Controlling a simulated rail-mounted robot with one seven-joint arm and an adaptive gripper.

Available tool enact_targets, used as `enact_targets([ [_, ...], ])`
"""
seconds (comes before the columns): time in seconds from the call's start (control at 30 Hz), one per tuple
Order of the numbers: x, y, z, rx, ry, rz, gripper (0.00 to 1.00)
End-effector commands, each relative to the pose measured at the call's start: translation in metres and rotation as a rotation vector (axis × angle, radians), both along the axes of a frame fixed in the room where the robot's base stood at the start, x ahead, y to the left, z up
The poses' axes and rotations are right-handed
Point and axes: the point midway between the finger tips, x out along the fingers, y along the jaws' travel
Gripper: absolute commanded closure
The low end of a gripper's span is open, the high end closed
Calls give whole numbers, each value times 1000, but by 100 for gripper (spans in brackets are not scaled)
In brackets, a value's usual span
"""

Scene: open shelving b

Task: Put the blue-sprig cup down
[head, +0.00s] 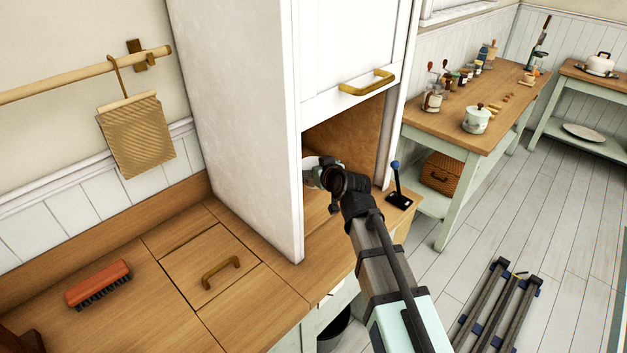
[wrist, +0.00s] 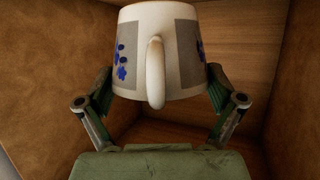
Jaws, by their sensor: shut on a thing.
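The blue-sprig cup (wrist: 135,55) is white with grey panels and blue marks, and its handle faces the wrist camera. My gripper (wrist: 160,92) is shut on the cup, with a green-padded finger on each side of it. In the head view my gripper (head: 322,178) reaches into the open compartment under the white cabinet door. There the cup is mostly hidden by my gripper and the cabinet's side. I cannot tell whether the cup's base touches the compartment floor.
Brown compartment walls (wrist: 45,75) stand close on both sides. The white cabinet side panel (head: 245,120) is left of my arm. A small blue-knobbed lever (head: 397,185) stands just right of the opening. A red brush (head: 98,285) lies on the counter at left.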

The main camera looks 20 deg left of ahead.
Motion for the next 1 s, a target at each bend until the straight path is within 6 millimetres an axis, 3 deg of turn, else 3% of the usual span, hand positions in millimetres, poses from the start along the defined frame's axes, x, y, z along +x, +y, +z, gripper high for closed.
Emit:
enact_targets([
  [0.27,0,0,-15,1,1,0,54],
  [0.6,0,0,-50,0,0,-1,54],
  [1.0,0,0,-55,1,-2,-1,54],
])
